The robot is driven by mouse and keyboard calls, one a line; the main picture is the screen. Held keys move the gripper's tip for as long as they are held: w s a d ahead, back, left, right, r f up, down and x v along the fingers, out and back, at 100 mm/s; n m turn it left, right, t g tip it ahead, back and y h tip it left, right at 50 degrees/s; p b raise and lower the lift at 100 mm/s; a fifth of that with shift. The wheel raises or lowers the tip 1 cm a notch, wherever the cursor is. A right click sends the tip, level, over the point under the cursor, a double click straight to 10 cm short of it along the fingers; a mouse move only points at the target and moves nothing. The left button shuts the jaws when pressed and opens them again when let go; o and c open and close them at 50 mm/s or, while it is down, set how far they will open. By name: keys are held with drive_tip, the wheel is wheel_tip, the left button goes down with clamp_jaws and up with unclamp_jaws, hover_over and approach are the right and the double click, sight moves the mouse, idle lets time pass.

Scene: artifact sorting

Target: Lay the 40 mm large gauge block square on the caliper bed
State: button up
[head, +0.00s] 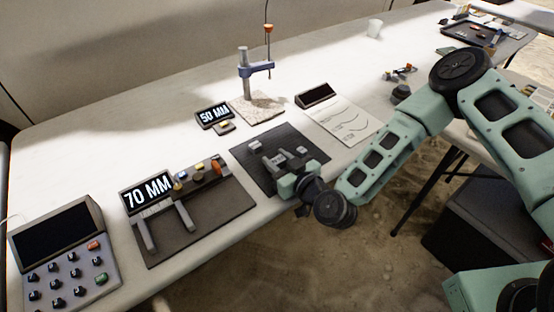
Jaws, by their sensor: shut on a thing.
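My gripper (272,163) is low over the dark mat (250,172) in the head view. Its jaws are shut on a small grey gauge block, mostly hidden by the fingers; I cannot read its size. A light grey block (254,146) lies on the mat just beyond the gripper, and a small grey piece (302,150) lies to its right. The caliper bed (205,215) is a dark plate left of the mat, with two grey jaws standing apart and a display (147,193) reading 70 MM. The space between its jaws looks empty.
A keypad console (62,250) stands at the left. Behind the mat are a 50 MM display (214,115) and a blue gauge stand (256,70) on a stone base. A white sheet (345,120) lies to the right. The table's front edge runs close by the mat.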

drive_tip(key=shift+w+a+f, duration=0.1)
drive_tip(key=shift+w+f, duration=0.05)
drive_tip(key=shift+f, duration=0.2)
drive_tip(key=o, duration=1)
drive_tip(key=shift+r, duration=0.1)
